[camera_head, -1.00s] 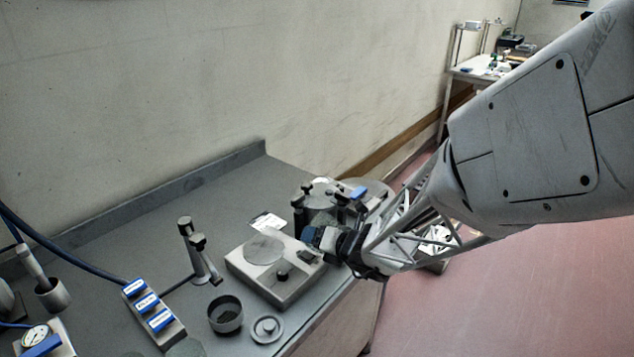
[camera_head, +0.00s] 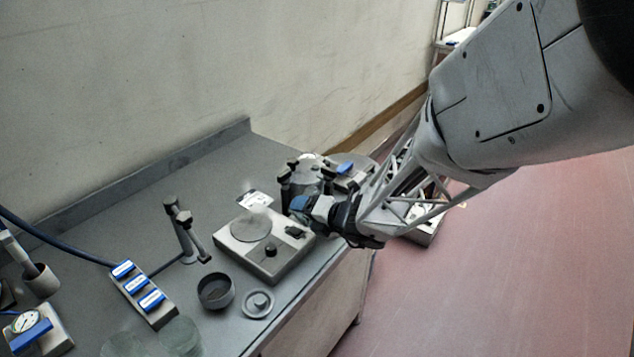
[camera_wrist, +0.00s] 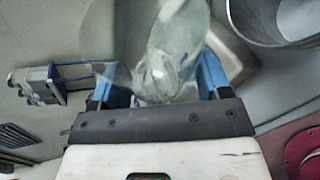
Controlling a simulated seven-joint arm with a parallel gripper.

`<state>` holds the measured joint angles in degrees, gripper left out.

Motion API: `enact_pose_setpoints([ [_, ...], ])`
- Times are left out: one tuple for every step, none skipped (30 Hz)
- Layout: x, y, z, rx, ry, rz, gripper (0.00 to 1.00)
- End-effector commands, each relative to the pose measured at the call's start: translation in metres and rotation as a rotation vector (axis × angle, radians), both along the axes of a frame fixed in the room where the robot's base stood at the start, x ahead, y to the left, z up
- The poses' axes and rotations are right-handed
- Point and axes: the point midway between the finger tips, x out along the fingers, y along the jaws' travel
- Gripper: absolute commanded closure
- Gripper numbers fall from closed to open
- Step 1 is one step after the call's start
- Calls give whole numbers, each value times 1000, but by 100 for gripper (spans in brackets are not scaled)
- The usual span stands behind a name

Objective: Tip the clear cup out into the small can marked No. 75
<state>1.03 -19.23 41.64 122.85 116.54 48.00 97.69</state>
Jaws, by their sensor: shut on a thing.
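My gripper (camera_wrist: 155,85) is shut on the clear cup (camera_wrist: 150,40), which shows pale and see-through between the blue fingers in the wrist view. What the cup holds cannot be made out. In the head view my gripper (camera_head: 298,204) is at the right end of the scale, near the bench's front edge, and the cup cannot be told apart there. A small open dark can (camera_head: 215,298) stands on the bench left of the scale, apart from my gripper. No number can be read on it.
A scale (camera_head: 268,270) with a round plate is left of my gripper. A lid (camera_head: 257,304) lies beside the small can. A post stand (camera_head: 184,235) and a blue-labelled block (camera_head: 150,300) are farther left. A metal pot (camera_wrist: 275,15) is close at the wrist view's upper right.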

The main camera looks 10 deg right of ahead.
Motion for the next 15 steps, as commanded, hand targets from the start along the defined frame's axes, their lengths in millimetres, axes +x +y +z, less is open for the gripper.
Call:
enact_pose_setpoints([
  [0,0,0,7,4,-1,56],
  [0,0,-1,13,7,0,56],
  [0,0,-1,21,12,0,56],
  [0,0,-1,27,15,0,56],
  [0,0,-1,34,19,0,56],
  [0,0,-2,41,24,0,56],
  [0,0,-2,47,27,1,56],
  [0,-1,-2,54,32,0,56],
  [0,-1,-3,63,37,0,56],
  [0,-1,-3,70,41,0,56],
  [1,-1,-3,76,45,0,56],
  [1,-1,-4,87,50,0,56],
  [1,-1,-4,93,55,0,56],
  [1,-1,-4,100,58,0,56],
  [1,-1,-5,109,64,0,56],
])
